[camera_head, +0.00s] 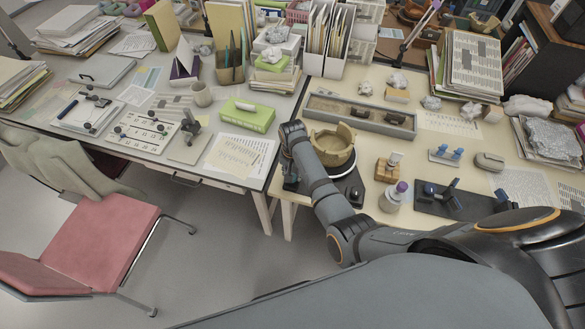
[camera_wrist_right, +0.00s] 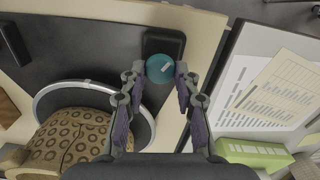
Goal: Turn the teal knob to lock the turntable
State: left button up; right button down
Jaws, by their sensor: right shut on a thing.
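The teal knob (camera_wrist_right: 165,67) is round with a pale pointer mark, which slants in the right wrist view. It sits beside a small black block on the turntable's dark base. My right gripper (camera_wrist_right: 157,76) has its fingertips on both sides of the knob and is shut on it. The turntable (camera_wrist_right: 47,92) shows a pale ring around a dark disc. A tan patterned pot (camera_wrist_right: 65,143) with a broken rim stands on it; the pot is also in the head view (camera_head: 334,158). In the head view my right forearm hides the knob and fingers. My left gripper is out of view.
A long grey tray (camera_head: 403,130) with sherds lies behind the pot. A wooden block (camera_head: 386,173) and a purple-capped bottle (camera_head: 393,198) stand to its right. A green box (camera_head: 247,115) and papers lie on the left desk, across a narrow gap.

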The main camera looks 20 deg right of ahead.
jog(key=m+p, duration=0.2)
jog(key=shift+s+r+m, duration=0.1)
jog(key=shift+r+m, duration=0.05)
jog(key=shift+m, duration=0.25)
jog(key=m+p, duration=0.1)
jog(key=m, duration=0.1)
jog(key=shift+m, duration=0.3)
jog(key=m+p, duration=0.1)
jog(key=m, duration=0.2)
jog(key=shift+d+p, duration=0.1)
jog(key=shift+p, duration=0.3)
jog(key=shift+s+f+m+p, duration=0.1)
jog(key=shift+f+m+p, duration=0.1)
jog(key=shift+m, duration=0.5)
jog(key=shift+f+m+p, duration=0.1)
jog(key=shift+m+p, duration=0.05)
jog(key=shift+m, duration=0.55)
jog(key=c, duration=1)
grip_release()
jog(key=shift+r, duration=0.1)
